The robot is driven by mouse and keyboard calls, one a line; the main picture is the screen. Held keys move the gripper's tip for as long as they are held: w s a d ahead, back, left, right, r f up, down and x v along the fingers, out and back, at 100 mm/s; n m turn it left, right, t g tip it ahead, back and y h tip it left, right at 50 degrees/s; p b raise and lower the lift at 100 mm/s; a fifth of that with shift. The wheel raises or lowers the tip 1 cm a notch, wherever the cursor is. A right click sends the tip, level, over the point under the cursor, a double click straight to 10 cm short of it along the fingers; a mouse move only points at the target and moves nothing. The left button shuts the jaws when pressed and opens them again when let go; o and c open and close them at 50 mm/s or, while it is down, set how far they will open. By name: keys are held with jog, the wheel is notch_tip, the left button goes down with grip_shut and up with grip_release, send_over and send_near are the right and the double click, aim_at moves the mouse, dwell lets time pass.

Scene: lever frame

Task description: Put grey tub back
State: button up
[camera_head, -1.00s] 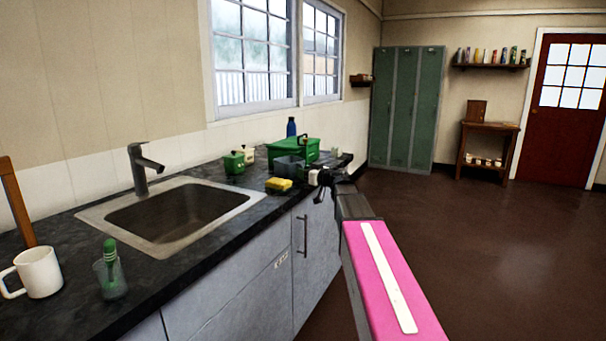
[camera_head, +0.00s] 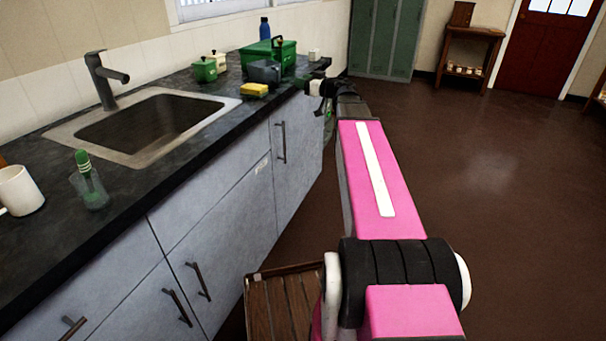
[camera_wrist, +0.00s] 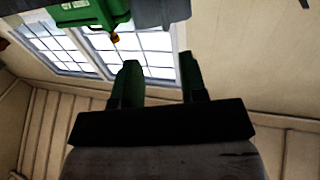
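The grey tub (camera_head: 264,71) sits on the dark counter, just in front of the green box (camera_head: 285,62) and behind the yellow sponge. Its contents cannot be made out. My gripper (camera_head: 312,88) is at the counter's right front edge, right of the tub and apart from it in the head view. In the wrist view, my gripper (camera_wrist: 160,78) has its two green fingers spread with nothing between them. The grey tub (camera_wrist: 160,12) shows cut off at the top of that view, beyond the fingertips, next to the green box (camera_wrist: 98,16).
The yellow sponge (camera_head: 254,90), a green pot (camera_head: 205,70), a cream pot (camera_head: 217,61) and a blue bottle (camera_head: 265,28) stand near the tub. The sink (camera_head: 150,125) is further left. A wooden slatted piece (camera_head: 285,305) stands low by the cabinets. The floor at right is clear.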

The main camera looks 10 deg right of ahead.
jog(key=s+d+f+m+g+h, duration=0.1)
jog(key=s+d+f+m+h, duration=0.2)
jog(key=f+m+h, duration=0.45)
jog(key=s+d+f+m+g+h, duration=0.15)
jog(key=f+m+h, duration=0.25)
jog(key=f+h, duration=0.65)
jog(key=s+a+f+n+g+y, duration=0.2)
jog(key=s+a+f+g, duration=0.3)
jog(key=s+f, duration=0.4)
jog(key=s+a+f+n+g+y, duration=0.1)
jog(key=s+a+f+g+y, duration=0.3)
jog(key=s+f, duration=0.6)
jog(key=s+a+g, duration=0.1)
jog(key=s+g, duration=0.1)
jog(key=shift+s+a+f+n+g+y, duration=0.15)
jog(key=shift+f+n+g+y, duration=0.05)
jog(key=shift+n+g+y, duration=0.15)
